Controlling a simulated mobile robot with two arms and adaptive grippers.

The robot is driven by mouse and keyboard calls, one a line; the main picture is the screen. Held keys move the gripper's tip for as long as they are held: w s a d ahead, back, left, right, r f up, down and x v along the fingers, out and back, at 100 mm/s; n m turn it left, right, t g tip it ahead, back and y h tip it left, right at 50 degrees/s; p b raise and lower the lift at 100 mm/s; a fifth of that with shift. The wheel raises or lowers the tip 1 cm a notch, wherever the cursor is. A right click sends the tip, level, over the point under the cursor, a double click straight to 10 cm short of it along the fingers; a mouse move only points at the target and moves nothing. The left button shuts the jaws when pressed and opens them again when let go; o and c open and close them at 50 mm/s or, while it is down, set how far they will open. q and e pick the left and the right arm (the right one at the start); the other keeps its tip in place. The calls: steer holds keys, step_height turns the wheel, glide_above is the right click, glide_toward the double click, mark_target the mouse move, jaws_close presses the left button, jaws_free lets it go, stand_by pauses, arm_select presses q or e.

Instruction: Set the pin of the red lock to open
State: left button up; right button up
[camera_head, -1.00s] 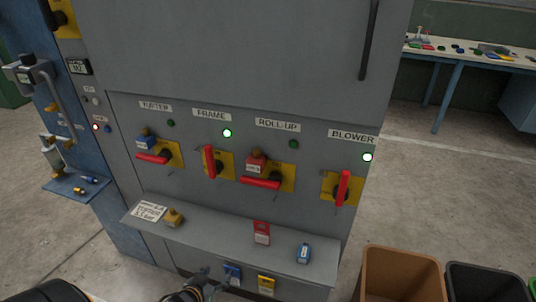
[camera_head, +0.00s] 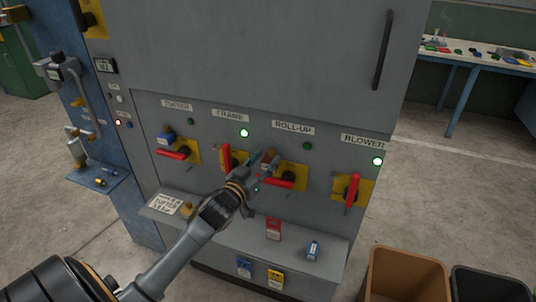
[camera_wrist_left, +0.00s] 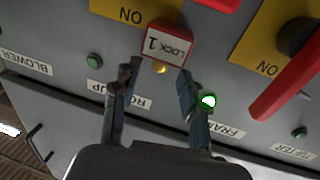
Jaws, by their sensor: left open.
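The red lock (camera_wrist_left: 172,43), marked LOCK 1, hangs at the ROLL-UP switch. In the wrist view a small brass pin (camera_wrist_left: 160,67) sticks out of its body, towards my gripper. In the head view the lock is mostly hidden behind my left gripper (camera_head: 268,160). My left gripper is open; its two fingertips (camera_wrist_left: 160,74) appear one on each side of the pin, apart from each other. I cannot tell whether they touch it. The ROLL-UP switch's red handle (camera_head: 279,181) lies nearly level. My right gripper is not in view.
A blue lock (camera_head: 166,137) is at the TUFTER switch. FRAME's red handle (camera_head: 227,157) stands upright beside my gripper, as does BLOWER's (camera_head: 352,192). The ledge (camera_head: 235,228) below holds a red tagged item (camera_head: 273,229), a blue item (camera_head: 313,250) and a brass piece (camera_head: 187,210).

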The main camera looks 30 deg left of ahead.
arm_select(q)
steer(key=shift+w+a, duration=0.1)
steer(key=shift+w, duration=0.9)
jaws_close()
steer(key=shift+r+p, duration=1.05)
steer(key=shift+p, duration=0.15)
steer(key=shift+f, duration=0.1)
jaws_free()
